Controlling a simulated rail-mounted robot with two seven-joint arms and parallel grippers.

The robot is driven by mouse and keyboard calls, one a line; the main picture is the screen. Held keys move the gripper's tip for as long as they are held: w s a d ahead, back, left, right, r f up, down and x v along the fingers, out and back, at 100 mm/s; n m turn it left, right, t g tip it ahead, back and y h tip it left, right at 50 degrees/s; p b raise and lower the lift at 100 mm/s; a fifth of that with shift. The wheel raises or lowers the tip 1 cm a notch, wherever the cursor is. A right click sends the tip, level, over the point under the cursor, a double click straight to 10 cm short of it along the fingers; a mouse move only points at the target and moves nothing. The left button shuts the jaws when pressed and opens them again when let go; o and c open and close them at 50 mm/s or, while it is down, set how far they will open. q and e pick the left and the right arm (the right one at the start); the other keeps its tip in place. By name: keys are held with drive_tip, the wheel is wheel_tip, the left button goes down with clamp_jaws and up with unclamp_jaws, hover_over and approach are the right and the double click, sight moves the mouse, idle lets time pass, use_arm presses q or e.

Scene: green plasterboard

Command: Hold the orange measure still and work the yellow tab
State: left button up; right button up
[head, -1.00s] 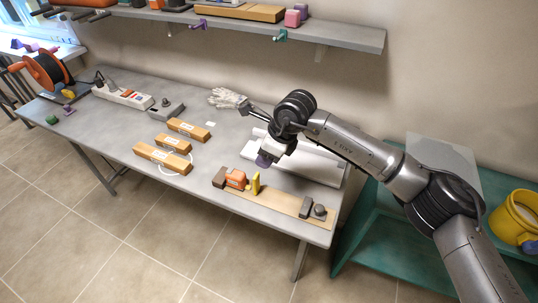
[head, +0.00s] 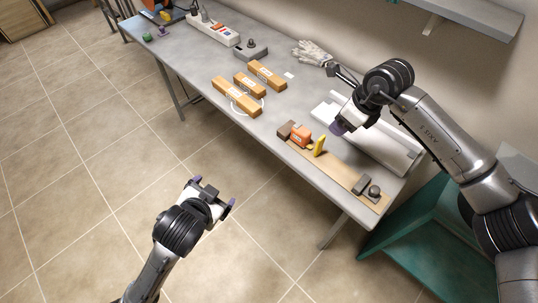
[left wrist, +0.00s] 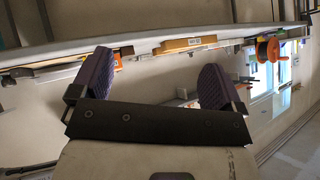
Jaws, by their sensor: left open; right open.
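The orange measure (head: 300,137) sits at the left part of a wooden board (head: 338,170) near the table's front edge. The yellow tab (head: 319,146) stands upright just right of it. My right gripper (head: 338,128) is above the table, behind and a little right of the measure, apart from it; its fingertips are partly hidden. My left gripper (head: 213,193) is open and empty, in front of the table over the floor. In the left wrist view its two purple-padded fingers (left wrist: 155,82) are spread with nothing between them.
A white tray (head: 395,155) lies behind the board. A glove (head: 312,53), a grey device (head: 251,50) and a power strip (head: 213,30) are farther back. A teal shelf unit (head: 420,225) stands right.

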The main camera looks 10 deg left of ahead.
use_arm(q)
drive_tip(key=w+d+r+m+t+y, duration=0.1)
drive_tip(key=w+r+m+t, duration=0.2)
drive_tip(key=w, duration=0.6)
drive_tip(key=m+t+h, duration=0.2)
drive_tip(key=m+h, duration=0.9)
drive_tip(key=m, duration=2.4)
approach(301, 130)
drive_tip(key=x, duration=1)
drive_tip(key=shift+w+r, duration=0.1)
drive_tip(key=shift+r, duration=0.1)
